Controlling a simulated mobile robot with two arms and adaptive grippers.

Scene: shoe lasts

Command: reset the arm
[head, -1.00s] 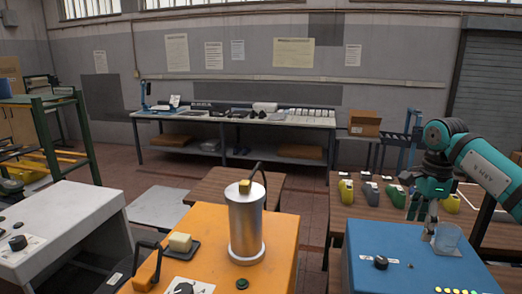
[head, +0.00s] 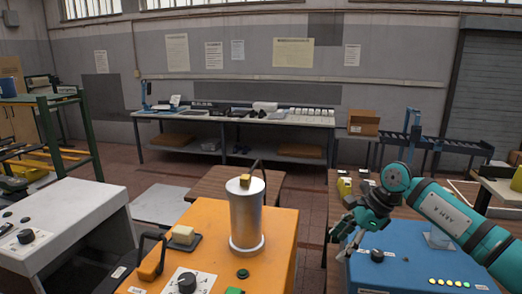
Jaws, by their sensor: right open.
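My right arm (head: 445,212) is teal and comes in from the right, reaching across above the blue machine (head: 425,268). My right gripper (head: 343,240) is open, tilted down and to the left, over the left back edge of the blue machine. No object shows between its fingers. My left gripper is not in view.
An orange machine (head: 268,268) with an upright metal cylinder (head: 246,215) stands to the left of my right gripper. A wooden table (head: 330,205) with several shoe lasts is behind the blue machine, partly covered by my arm. A white machine (head: 70,225) stands at far left.

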